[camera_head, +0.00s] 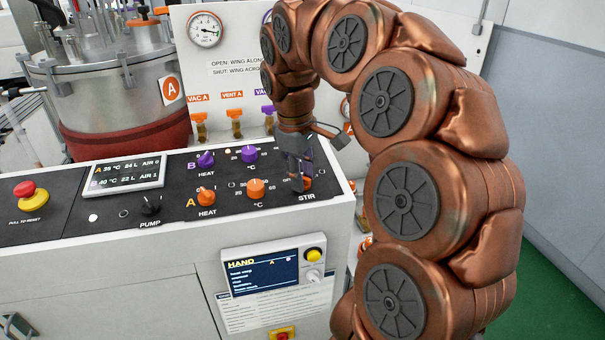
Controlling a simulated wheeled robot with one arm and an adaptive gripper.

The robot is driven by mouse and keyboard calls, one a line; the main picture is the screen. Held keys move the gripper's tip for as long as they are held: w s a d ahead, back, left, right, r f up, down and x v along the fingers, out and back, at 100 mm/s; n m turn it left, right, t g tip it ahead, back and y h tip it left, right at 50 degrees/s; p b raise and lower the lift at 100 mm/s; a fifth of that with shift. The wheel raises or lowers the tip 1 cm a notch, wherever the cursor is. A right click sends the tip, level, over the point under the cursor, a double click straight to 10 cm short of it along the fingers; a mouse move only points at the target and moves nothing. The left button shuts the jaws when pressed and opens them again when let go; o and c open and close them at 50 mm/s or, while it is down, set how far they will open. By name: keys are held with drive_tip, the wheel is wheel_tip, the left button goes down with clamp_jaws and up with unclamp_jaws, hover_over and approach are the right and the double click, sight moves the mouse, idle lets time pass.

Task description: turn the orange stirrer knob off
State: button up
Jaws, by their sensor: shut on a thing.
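The orange stirrer knob (307,183) is at the right end of the black control panel, just above the STIR label, and is partly hidden. My gripper (300,184) points down from the arm's end and is shut on this knob. The gripper's dark fingers cover much of the knob, so its pointer cannot be read.
Left of the gripper are an orange °C knob (256,189), an orange HEAT knob (206,196) and purple knobs (249,154). A red stop button (27,191) is at far left. A HAND display (263,275) is below. A steel vessel (112,92) stands behind.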

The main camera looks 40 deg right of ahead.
idle(0.3)
drive_tip(key=o, duration=1.2)
drive_tip(key=shift+c, duration=0.2)
wheel_tip(320, 180, up, 12)
drive_tip(key=a, duration=0.1)
drive_tip(key=shift+a, duration=0.2)
drive_tip(key=shift+f, duration=0.1)
